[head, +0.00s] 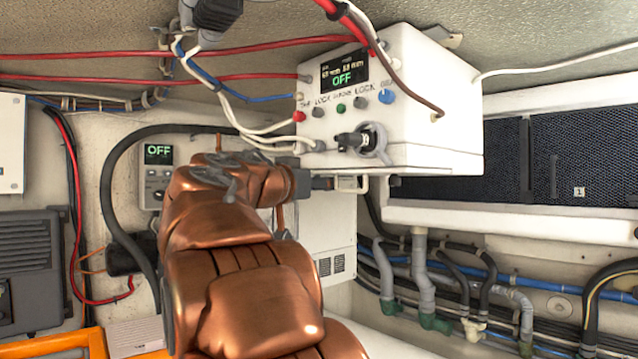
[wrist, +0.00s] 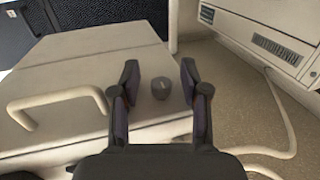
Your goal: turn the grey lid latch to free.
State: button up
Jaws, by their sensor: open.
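In the wrist view my gripper (wrist: 159,70) is open, with its two dark fingers apart. A small round dark-grey knob (wrist: 161,88), seemingly the lid latch, shows between the fingers with a visible gap on each side. How far it lies beyond the fingertips is hard to tell. It sits near the right edge of a pale lid (wrist: 100,55). In the head view my gripper (head: 322,183) is small and partly hidden by the bronze arm, just below a white control box (head: 430,110). I cannot make out the grey latch there.
A pale bar handle (wrist: 58,100) stands left of my fingers; it also shows in the head view (head: 352,188). A vented white box (wrist: 275,45) is at the right, with a white cable (wrist: 285,110) below. Red and blue cables cross above my arm.

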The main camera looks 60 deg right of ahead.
jog(key=shift+c, duration=0.4)
grip_shut()
jog(key=shift+d, duration=0.2)
jog(key=shift+a, duration=0.15)
